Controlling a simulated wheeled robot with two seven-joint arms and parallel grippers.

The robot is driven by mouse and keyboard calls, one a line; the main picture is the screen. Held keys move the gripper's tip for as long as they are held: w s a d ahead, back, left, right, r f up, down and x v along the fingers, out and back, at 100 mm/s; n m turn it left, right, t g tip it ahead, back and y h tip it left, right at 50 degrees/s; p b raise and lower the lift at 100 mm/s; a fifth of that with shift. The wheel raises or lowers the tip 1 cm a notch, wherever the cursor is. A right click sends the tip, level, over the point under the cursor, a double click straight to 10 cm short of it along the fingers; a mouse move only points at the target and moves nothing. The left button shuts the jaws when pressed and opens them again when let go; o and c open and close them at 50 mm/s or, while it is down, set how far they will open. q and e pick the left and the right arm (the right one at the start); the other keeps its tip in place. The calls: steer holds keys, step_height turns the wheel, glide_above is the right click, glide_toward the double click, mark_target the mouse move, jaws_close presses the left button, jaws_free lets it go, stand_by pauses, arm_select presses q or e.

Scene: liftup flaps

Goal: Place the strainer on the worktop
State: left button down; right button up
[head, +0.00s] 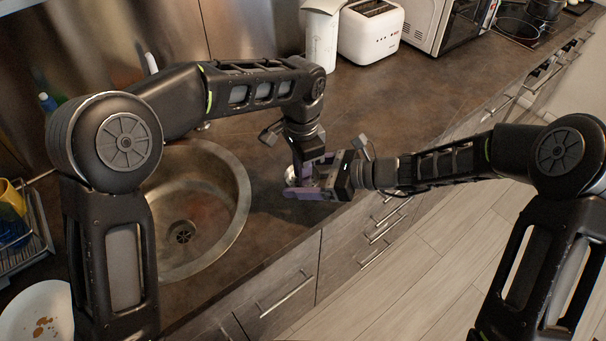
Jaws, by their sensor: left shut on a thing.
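My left gripper (304,184) points down over the front part of the worktop (275,206), just right of the sink. It is shut on a small, pale, shiny thing (291,175), apparently the strainer, which is mostly hidden by the fingers. I cannot tell whether it touches the worktop. My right gripper (325,187) comes in from the right, close beside the left one near the worktop's front edge. The two grippers overlap in the picture, so the right one's opening is unclear.
The round metal sink (215,235) lies to the left. A dish rack (32,245) and a plate with crumbs (38,310) are at the far left. A white toaster (371,32), a white canister (321,40) and a microwave (440,22) stand at the back. The worktop before the toaster is clear.

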steer(key=c, duration=0.9)
arm_select(q)
steer(key=c, duration=1.3)
jaws_free()
arm_select(e)
steer(key=shift+c, duration=0.5)
arm_select(q)
step_height(320, 180, up, 9)
steer(key=shift+r, duration=0.2)
arm_select(e)
steer(key=c, duration=0.6)
arm_select(q)
steer(key=shift+r, duration=1.3)
arm_select(e)
steer(key=shift+o, duration=0.2)
